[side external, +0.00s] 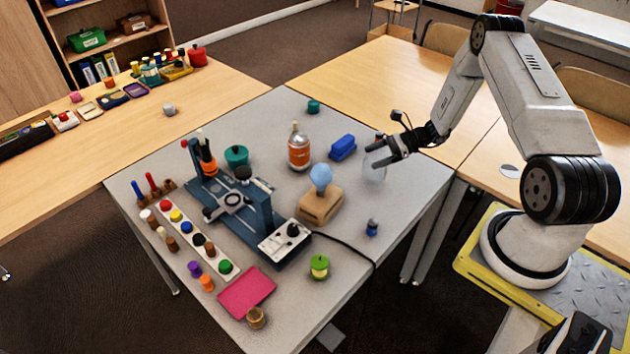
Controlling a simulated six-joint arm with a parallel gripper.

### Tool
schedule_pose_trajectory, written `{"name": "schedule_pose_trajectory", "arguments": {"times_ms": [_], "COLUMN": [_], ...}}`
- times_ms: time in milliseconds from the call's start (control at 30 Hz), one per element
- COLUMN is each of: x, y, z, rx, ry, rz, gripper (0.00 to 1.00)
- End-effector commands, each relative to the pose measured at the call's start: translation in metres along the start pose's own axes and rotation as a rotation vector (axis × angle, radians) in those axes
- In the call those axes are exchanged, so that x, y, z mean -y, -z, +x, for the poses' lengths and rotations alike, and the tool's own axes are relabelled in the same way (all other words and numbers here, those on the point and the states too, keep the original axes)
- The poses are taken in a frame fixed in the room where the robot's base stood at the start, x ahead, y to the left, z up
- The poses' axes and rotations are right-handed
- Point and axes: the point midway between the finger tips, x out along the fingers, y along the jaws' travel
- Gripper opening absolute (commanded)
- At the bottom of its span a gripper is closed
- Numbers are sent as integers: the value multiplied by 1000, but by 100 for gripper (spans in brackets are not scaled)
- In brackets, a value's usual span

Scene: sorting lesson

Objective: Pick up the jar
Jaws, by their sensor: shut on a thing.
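The jar (374,173) looks like a clear glass vessel, at the right part of the grey table (415,190). My gripper (376,158) is at the jar's upper part, shut on it from the right side. The jar appears upright. Its clear wall is faint against the table, and I cannot tell whether its base touches the table. Part of its top is hidden by the gripper fingers.
A blue block (342,147) lies just left of the jar. An orange-labelled bottle (299,150), a wooden block with a light-blue bulb (320,195) and a small blue piece (372,228) are nearby. A blue apparatus (245,205) fills the table's middle.

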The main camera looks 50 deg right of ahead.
Motion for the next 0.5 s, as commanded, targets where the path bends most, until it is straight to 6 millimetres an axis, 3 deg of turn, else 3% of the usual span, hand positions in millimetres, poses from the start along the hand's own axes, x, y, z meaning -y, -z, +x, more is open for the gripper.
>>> {"name": "schedule_pose_trajectory", "arguments": {"times_ms": [500], "x": [-53], "y": [-52], "z": [-39], "rx": [0], "ry": [2], "rz": [0], "gripper": [0]}}
